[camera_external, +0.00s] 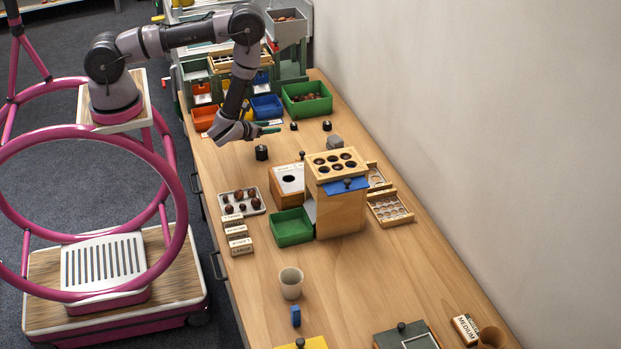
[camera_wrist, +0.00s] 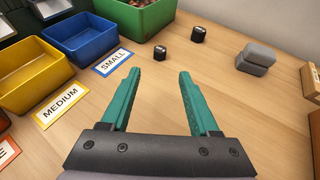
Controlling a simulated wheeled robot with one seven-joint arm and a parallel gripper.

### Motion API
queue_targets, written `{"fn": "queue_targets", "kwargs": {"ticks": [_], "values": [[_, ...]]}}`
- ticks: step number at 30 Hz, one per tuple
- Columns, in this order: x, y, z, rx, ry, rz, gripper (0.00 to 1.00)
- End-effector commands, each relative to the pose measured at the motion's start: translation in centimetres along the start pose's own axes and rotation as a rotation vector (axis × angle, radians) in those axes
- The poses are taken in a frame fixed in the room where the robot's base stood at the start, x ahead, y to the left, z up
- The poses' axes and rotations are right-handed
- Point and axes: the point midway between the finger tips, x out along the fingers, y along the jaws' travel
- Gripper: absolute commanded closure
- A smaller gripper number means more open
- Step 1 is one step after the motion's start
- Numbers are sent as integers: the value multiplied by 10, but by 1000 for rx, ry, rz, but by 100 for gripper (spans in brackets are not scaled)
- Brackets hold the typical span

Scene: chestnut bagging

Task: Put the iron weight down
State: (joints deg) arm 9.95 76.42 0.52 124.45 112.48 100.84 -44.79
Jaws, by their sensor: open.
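Black knobbed pieces that look like iron weights stand upright on the bench. The largest black weight (camera_external: 261,152) stands just nearer the camera than my gripper in the external view, and I do not see it in the wrist view. A small black weight (camera_external: 294,126) stands beyond my fingertips; it also shows in the wrist view (camera_wrist: 160,52). Another small black weight (camera_external: 327,126) is further right, also in the wrist view (camera_wrist: 198,34). I cannot tell which is meant. My gripper (camera_external: 270,127) has its green fingers spread and nothing between them (camera_wrist: 160,73).
Yellow (camera_wrist: 32,75), blue (camera_wrist: 78,38) and green (camera_wrist: 137,22) bins stand beyond my gripper, with MEDIUM (camera_wrist: 60,106) and SMALL (camera_wrist: 115,58) cards before them. A grey block (camera_wrist: 256,58) lies right. A wooden box stand (camera_external: 341,208) and chestnut tray (camera_external: 241,202) stand nearer the camera.

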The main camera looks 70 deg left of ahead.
Motion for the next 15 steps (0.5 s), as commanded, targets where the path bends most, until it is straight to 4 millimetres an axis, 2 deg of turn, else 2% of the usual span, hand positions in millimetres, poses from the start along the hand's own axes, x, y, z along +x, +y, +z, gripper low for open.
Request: {"fn": "queue_targets", "kwargs": {"ticks": [2, 5, 10, 12, 15], "values": [[1, 1, 10, -9, -12, 16, 38], [4, 6, 46, -45, -51, 76, 38], [-6, 34, 150, -181, -150, 282, 38], [-18, 51, 191, -256, -181, 375, 38], [-42, 74, 241, -375, -210, 499, 38]]}}
